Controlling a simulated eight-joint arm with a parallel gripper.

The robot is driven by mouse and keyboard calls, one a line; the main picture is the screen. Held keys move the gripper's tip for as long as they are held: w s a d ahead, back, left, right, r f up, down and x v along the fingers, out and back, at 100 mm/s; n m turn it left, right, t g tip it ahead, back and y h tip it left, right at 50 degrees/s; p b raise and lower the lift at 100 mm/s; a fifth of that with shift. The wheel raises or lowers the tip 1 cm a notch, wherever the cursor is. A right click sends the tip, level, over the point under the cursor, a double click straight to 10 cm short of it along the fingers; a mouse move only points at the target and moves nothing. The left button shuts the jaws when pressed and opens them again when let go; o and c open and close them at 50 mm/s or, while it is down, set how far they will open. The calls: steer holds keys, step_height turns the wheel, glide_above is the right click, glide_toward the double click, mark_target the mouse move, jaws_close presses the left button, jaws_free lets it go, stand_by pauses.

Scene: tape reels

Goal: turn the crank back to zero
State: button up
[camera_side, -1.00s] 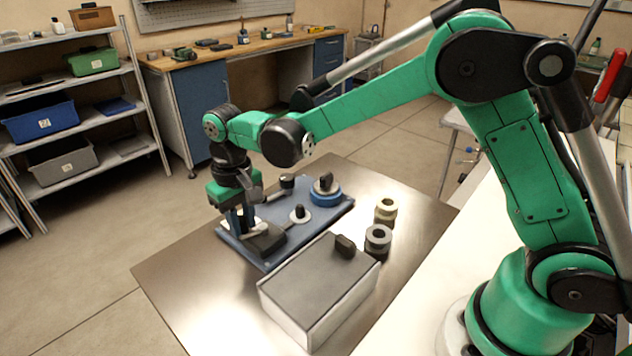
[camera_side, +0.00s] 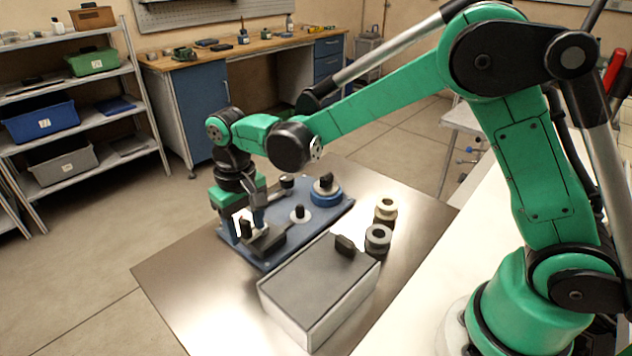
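A blue base plate (camera_side: 325,223) lies on the metal table. It carries a blue reel with a black knob (camera_side: 325,191), a small pale disc with a black knob (camera_side: 299,213), another dark knob (camera_side: 286,183) and a dark block (camera_side: 268,243) at the near left. My gripper (camera_side: 244,224) points down at the plate's left end, beside the dark block. Its fingers stand apart, with a pale gap and a small dark upright piece seen between them. I cannot tell if that piece is the crank's handle or if the fingers touch it. The crank is not clearly visible.
A grey box with a dark handle (camera_side: 318,285) stands in front of the plate. The table's left front (camera_side: 185,285) is clear.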

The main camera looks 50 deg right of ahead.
stand_by(0.3)
steer(key=shift+r, duration=3.5)
steer(key=shift+s+d+r, duration=0.2)
steer(key=shift+d+r, duration=0.05)
steer(key=shift+d, duration=0.05)
steer(key=s+d+r+t, duration=0.1)
steer(key=s+d+t, duration=0.6)
steer(key=s+d, duration=0.2)
steer(key=shift+s, duration=0.95)
